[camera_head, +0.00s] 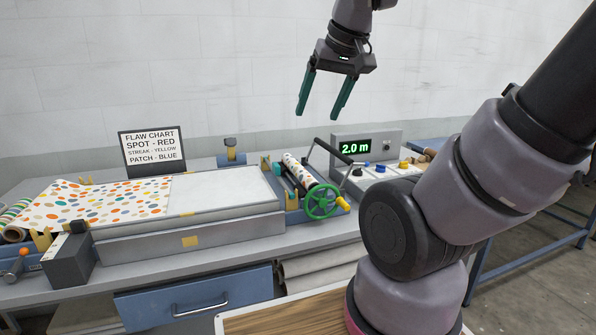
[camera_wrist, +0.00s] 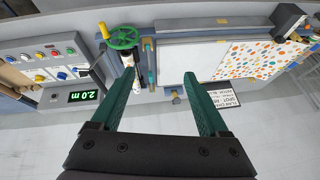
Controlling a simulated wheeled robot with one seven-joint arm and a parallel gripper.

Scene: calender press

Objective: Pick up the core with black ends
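My gripper (camera_head: 319,114) is open and empty, high above the bench and in front of the back wall. Its two green fingers also show in the wrist view (camera_wrist: 161,80), spread apart with nothing between them. I cannot make out a core with black ends in either view. Some tan roll-like pieces (camera_head: 430,155) lie right of the control box, partly hidden by my arm. Brown pieces also show at the left edge of the wrist view (camera_wrist: 12,98), cut off by the frame; their ends are unclear.
The press has a green handwheel (camera_head: 320,201), a black lever and a patterned roll. A control box (camera_head: 366,147) reads 2.0 m. Dotted cloth (camera_head: 100,203) lies on the left of the bed. A flaw chart (camera_head: 152,148) stands behind it.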

